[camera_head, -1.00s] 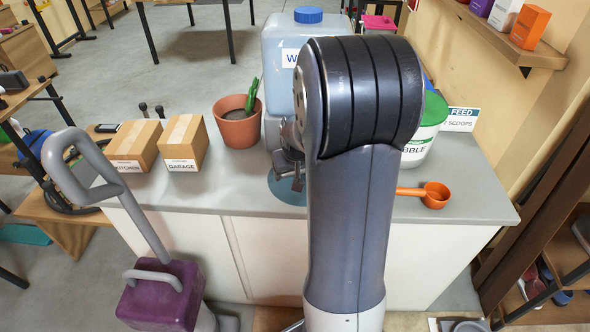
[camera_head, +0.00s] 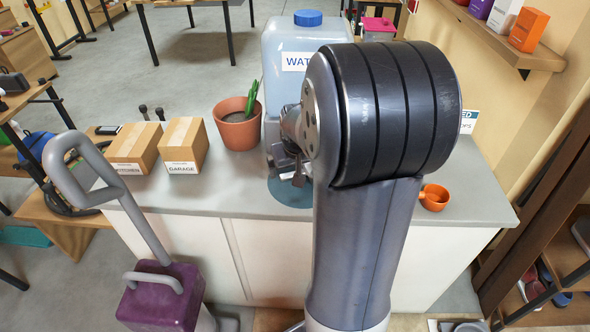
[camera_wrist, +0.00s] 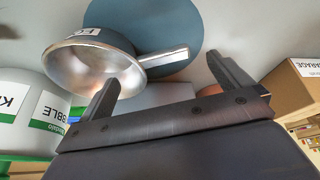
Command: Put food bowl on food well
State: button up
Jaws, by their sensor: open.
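In the wrist view, a metal bowl (camera_wrist: 95,68) with a silver inside and a dark blue outside shows at upper left. A flat silver bar (camera_wrist: 165,57), like a handle, runs right from its rim. A round teal disc (camera_wrist: 180,25) lies on the counter behind it; the disc partly shows in the head view (camera_head: 288,192). I cannot tell whether bowl and disc touch, or which thing is the food well. My gripper (camera_wrist: 168,88) is open and empty, its fingers pointing towards the bar. In the head view my arm hides the bowl.
A water tank (camera_head: 285,75) stands on the grey counter (camera_head: 240,190). A potted plant (camera_head: 238,128), two cardboard boxes (camera_head: 184,146) and an orange scoop (camera_head: 434,197) are there too. A kibble tub (camera_wrist: 30,115) is left in the wrist view. The left front counter is clear.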

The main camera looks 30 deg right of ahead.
jog(key=shift+o, duration=0.2)
jog(key=v, duration=0.2)
jog(key=shift+s+r, duration=0.15)
jog(key=shift+r, duration=0.1)
jog(key=f+b, duration=0.1)
jog(key=d+f+t+b, duration=0.1)
jog(key=b, duration=0.1)
jog(key=f+t+b, duration=0.1)
jog(key=f+b, duration=0.1)
jog(key=shift+w+d+y, duration=0.3)
jog(key=shift+b+x, duration=0.3)
jog(key=shift+x, duration=2.45)
jog(key=shift+s+a+f, duration=0.1)
jog(key=shift+a, duration=0.05)
jog(key=shift+c, duration=0.3)
jog(key=c, duration=1.2)
jog(key=shift+r, duration=0.2)
